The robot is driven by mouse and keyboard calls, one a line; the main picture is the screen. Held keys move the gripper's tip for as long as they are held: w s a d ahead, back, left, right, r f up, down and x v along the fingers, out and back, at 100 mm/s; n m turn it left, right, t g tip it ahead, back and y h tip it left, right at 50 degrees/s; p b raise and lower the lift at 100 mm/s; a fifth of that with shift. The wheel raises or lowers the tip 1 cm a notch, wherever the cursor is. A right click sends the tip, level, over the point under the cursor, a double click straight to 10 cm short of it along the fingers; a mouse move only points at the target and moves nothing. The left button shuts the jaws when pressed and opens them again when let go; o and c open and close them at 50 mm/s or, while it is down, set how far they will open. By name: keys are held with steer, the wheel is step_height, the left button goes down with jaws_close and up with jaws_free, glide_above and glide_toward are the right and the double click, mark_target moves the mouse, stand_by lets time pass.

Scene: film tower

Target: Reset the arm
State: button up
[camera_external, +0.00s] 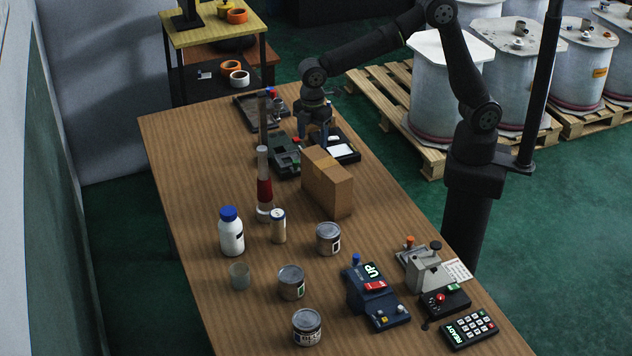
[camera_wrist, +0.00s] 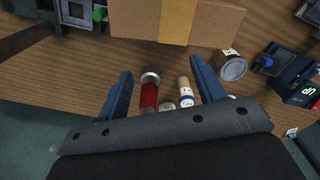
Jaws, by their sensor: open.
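My gripper (camera_external: 316,132) is at the far half of the wooden table, behind the cardboard box and close to the dark devices there. In the wrist view my gripper (camera_wrist: 160,85) has its two blue fingers wide apart, with nothing held between them. My arm reaches in from the right, bent at the elbow. The cardboard box (camera_external: 327,182) stands upright on the table, and it also fills the top of the wrist view (camera_wrist: 176,20). A glass tube with a red part (camera_external: 264,190) stands left of the box and shows beyond the fingers in the wrist view (camera_wrist: 149,92).
A white bottle with blue cap (camera_external: 231,236), several cans (camera_external: 291,282) and a small beaker (camera_external: 239,275) stand nearer. A blue device reading UP (camera_external: 375,295) and a keypad reading READY (camera_external: 468,329) sit at the near right. The table's left side (camera_external: 190,190) is clear.

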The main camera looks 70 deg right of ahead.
steer(key=s+d+f, duration=0.1)
steer(key=s+d, duration=0.6)
steer(key=d, duration=0.3)
steer(key=s+d+f, duration=0.1)
steer(key=s+d, duration=0.6)
steer(key=d, duration=0.3)
steer(key=shift+f+m, duration=0.3)
steer(key=shift+m, duration=0.1)
stand_by(1.0)
